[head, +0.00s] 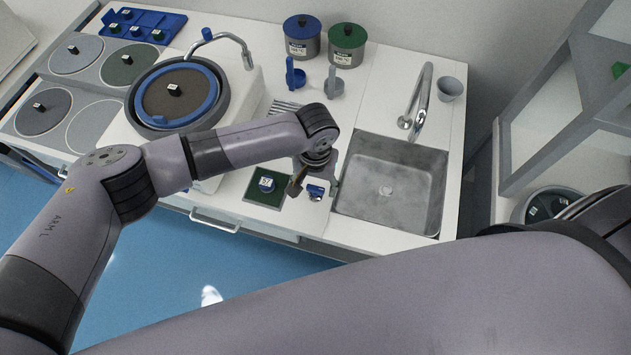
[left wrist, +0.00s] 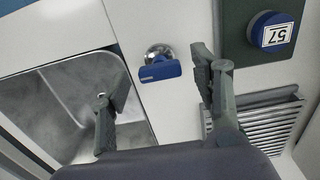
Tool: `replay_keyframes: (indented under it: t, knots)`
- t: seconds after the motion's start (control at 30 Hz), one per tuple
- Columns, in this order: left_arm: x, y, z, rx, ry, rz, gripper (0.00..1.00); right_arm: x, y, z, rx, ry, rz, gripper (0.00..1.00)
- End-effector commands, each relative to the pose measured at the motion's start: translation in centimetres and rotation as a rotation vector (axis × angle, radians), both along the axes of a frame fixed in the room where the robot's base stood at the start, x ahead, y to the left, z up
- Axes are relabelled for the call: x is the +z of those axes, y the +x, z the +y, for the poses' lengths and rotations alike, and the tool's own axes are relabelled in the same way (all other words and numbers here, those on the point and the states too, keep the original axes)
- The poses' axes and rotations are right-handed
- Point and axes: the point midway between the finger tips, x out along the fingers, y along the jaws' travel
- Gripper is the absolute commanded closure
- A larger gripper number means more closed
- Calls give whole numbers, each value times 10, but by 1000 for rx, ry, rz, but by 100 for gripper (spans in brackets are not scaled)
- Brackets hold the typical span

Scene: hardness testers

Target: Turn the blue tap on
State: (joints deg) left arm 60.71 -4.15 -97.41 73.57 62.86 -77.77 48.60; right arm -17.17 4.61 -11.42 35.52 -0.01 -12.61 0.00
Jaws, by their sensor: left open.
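The blue tap (head: 316,191) is a small blue handle on a round metal base, on the counter between the sink and a green mat. It also shows in the left wrist view (left wrist: 160,71), near the top middle, with its bar lying roughly across the picture. My left gripper (head: 305,180) is above the counter close to the tap and partly covers it in the head view. In the left wrist view the left gripper (left wrist: 160,82) is open, with its two fingers apart and the blue handle appearing between them. Contact cannot be told. My right gripper is not seen.
A metal sink (head: 408,212) with a tall faucet (head: 420,100) lies right of the tap. A dark green mat (head: 252,196) with a blue sample marked 57 (left wrist: 272,30) lies left. A polishing wheel (head: 160,100) and two lidded pots stand farther back.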

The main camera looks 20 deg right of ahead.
Motion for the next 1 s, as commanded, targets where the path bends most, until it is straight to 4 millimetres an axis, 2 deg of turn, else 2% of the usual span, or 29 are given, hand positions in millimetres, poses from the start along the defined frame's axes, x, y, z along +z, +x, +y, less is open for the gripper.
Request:
replay_keyframes:
  t: [0.3,1.0]
  knots:
    - [-2,0,0,0,0,0,44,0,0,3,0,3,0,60]
    - [-2,0,0,0,1,-1,90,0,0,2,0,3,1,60]
